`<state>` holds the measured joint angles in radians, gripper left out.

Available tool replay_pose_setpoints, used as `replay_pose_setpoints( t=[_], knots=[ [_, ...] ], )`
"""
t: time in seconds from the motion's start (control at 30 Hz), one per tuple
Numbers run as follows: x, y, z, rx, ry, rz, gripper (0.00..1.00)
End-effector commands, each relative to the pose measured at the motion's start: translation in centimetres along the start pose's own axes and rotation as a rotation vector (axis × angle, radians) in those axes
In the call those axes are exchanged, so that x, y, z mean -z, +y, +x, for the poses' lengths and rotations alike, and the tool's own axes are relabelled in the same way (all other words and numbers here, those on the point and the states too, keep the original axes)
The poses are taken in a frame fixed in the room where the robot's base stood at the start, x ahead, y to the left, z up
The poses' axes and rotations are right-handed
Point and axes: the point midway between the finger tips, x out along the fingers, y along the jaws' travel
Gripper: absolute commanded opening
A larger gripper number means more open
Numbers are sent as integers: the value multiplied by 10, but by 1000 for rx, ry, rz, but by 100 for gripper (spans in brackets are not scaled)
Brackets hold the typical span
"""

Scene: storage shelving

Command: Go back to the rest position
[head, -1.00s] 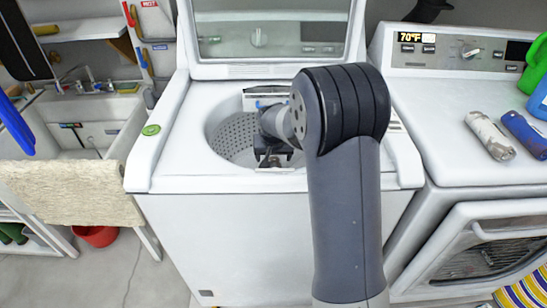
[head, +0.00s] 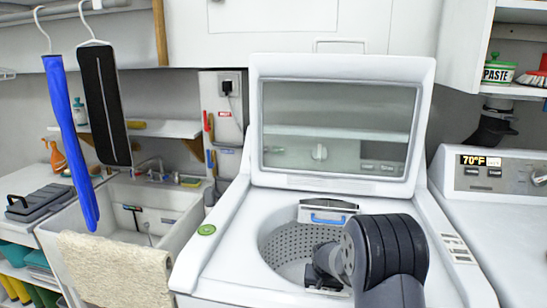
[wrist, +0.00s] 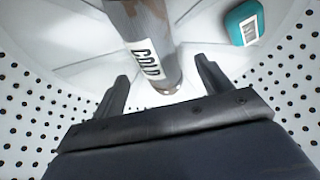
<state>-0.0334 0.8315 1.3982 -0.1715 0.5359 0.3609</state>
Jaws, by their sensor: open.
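My gripper (wrist: 160,92) is inside the drum of the open top-load washer (head: 205,255). In the wrist view its two dark fingers are apart. A metal cylinder with a "COLD" label (wrist: 150,45) stands in the drum beyond the fingers, its lower end near the space between them. I cannot tell whether it touches them. A teal object with a white label (wrist: 243,23) lies in the drum at the upper right.
The washer lid (head: 340,125) stands open behind the drum. A dryer (head: 500,215) is on the right and a sink (head: 130,205) on the left. A green lid (head: 206,230) sits on the washer's edge.

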Motion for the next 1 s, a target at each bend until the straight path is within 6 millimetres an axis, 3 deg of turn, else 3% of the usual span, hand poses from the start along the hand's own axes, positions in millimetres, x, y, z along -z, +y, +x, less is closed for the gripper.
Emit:
replay_pose_setpoints(
  t=[0.17,0.67,1.0],
  knots=[
    [4,0,-8,0,1,0,73],
    [0,0,0,0,1,0,73],
    [6,-1,-54,1,4,-1,73]
  ],
)
